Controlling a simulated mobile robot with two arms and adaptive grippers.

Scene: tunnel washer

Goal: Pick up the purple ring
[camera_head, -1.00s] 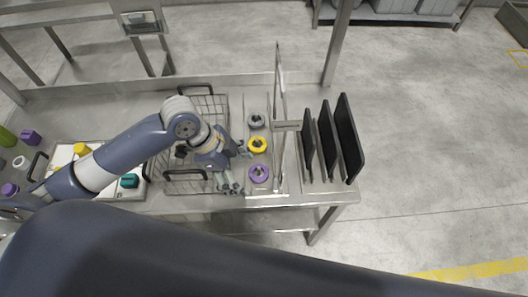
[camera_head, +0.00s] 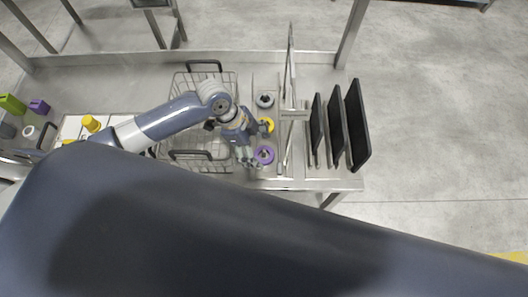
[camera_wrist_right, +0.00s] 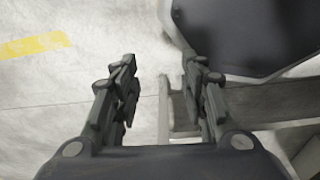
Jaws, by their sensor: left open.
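The purple ring (camera_head: 264,155) lies near the front edge of the steel table, in a row with a yellow ring (camera_head: 269,124) and a grey ring (camera_head: 265,100) behind it. My left gripper (camera_head: 254,145) is open, just left of the purple ring, with a finger close to its left side. I cannot tell whether they touch.
A wire basket (camera_head: 204,85) stands left of the rings. An upright metal frame (camera_head: 290,75) and several dark panels (camera_head: 356,125) stand to their right. A tray (camera_head: 70,126) with a yellow-topped item is at left. My dark arm covers the foreground.

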